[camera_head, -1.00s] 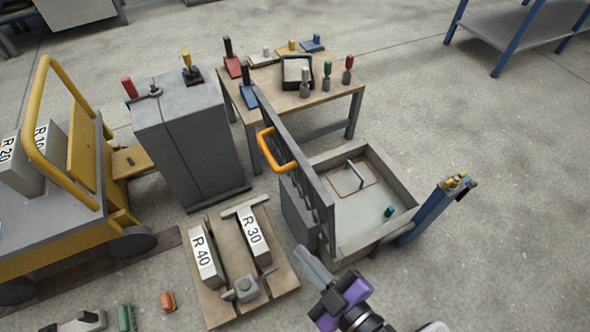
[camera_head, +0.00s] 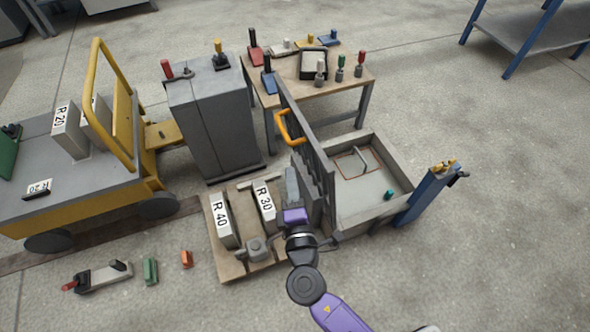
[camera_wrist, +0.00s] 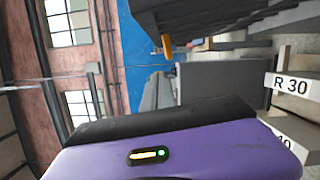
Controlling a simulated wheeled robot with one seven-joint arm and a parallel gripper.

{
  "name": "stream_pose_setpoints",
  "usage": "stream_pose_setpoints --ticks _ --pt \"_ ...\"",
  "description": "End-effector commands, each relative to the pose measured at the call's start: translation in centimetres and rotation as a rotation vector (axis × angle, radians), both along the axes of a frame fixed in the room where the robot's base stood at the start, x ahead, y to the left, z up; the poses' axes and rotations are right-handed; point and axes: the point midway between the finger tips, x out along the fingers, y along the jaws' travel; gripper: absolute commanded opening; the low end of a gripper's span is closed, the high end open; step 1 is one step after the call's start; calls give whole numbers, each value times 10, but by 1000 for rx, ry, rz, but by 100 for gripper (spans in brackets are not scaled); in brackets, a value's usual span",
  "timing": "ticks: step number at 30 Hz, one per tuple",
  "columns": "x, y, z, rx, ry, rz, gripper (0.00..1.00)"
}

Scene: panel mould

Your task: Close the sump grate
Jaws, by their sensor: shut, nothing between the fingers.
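The sump grate (camera_head: 312,165) is a dark grey slatted panel standing upright, slightly tilted, along the left side of the sump box (camera_head: 378,147). An orange handle (camera_head: 289,126) sticks out from its left face near the top. The box is open above, with a pale floor. My gripper (camera_head: 291,172) is shut and empty, on the left side of the grate, below and apart from the handle. Whether it touches the panel I cannot tell. In the wrist view the grate (camera_wrist: 215,14) runs along the top, with part of the orange handle (camera_wrist: 167,46) showing.
A wooden pallet (camera_head: 232,268) with blocks R 40 (camera_head: 221,218) and R 30 (camera_head: 264,205) lies left of my gripper. A grey cabinet (camera_head: 215,125) and a tool table (camera_head: 350,87) stand behind. A blue post (camera_head: 422,197) stands at the box's right.

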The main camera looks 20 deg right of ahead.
Motion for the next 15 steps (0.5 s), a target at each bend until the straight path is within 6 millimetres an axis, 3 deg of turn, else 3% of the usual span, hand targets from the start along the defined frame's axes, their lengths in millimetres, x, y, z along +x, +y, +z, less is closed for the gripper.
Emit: stream_pose_setpoints --ticks 12,15 --pt "79 -20 3 2 -1 -2 0" --pt "81 -34 5 2 1 -4 0"
